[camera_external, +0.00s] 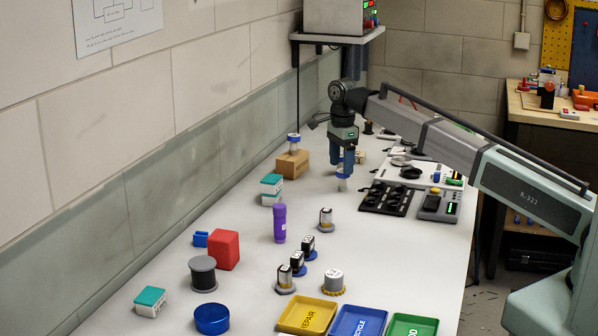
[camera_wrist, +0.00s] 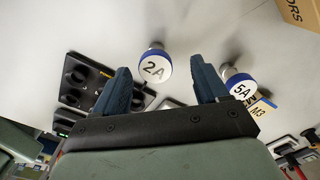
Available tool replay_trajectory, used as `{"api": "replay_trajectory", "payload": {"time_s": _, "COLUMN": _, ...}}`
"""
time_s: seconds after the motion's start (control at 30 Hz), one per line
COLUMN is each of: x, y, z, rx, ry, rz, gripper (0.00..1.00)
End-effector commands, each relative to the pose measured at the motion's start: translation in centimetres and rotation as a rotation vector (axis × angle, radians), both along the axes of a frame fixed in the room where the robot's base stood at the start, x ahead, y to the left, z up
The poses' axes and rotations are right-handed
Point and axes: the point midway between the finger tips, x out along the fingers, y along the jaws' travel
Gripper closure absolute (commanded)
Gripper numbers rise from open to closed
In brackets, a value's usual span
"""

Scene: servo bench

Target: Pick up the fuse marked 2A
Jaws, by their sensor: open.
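The fuse marked 2A (camera_wrist: 154,65) is a white-topped cylinder with a blue band. In the wrist view its marked top shows in the gap between the fingertips of my gripper (camera_wrist: 162,68), nearer the left finger. A second such fuse, marked 5A (camera_wrist: 240,86), stands just outside the right finger. My gripper is open, and no contact with the fuse shows.
A cardboard box (camera_external: 292,164) with a blue-banded piece on it stands left of my gripper. A purple cylinder (camera_external: 279,222) and several small parts stand nearer, before the coloured trays (camera_external: 358,323).

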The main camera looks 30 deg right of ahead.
Motion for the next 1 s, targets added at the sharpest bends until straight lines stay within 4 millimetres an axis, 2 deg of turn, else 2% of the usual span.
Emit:
{"api": "replay_trajectory", "payload": {"time_s": 0.17, "x": -0.3, "y": -0.1, "z": -1.2, "rx": 0.000, "ry": 0.001, "rz": 0.000, "gripper": 0.27}}
{"api": "replay_trajectory", "payload": {"time_s": 0.43, "x": -0.7, "y": -0.2, "z": -4.6, "rx": -0.001, "ry": 0.002, "rz": 0.000, "gripper": 0.27}}
{"api": "replay_trajectory", "payload": {"time_s": 0.73, "x": -0.6, "y": -0.1, "z": -5.1, "rx": 0.000, "ry": 0.000, "rz": 0.000, "gripper": 0.27}}
{"api": "replay_trajectory", "payload": {"time_s": 1.0, "x": -0.6, "y": -0.2, "z": -5.1, "rx": 0.000, "ry": 0.000, "rz": 0.000, "gripper": 0.53}}
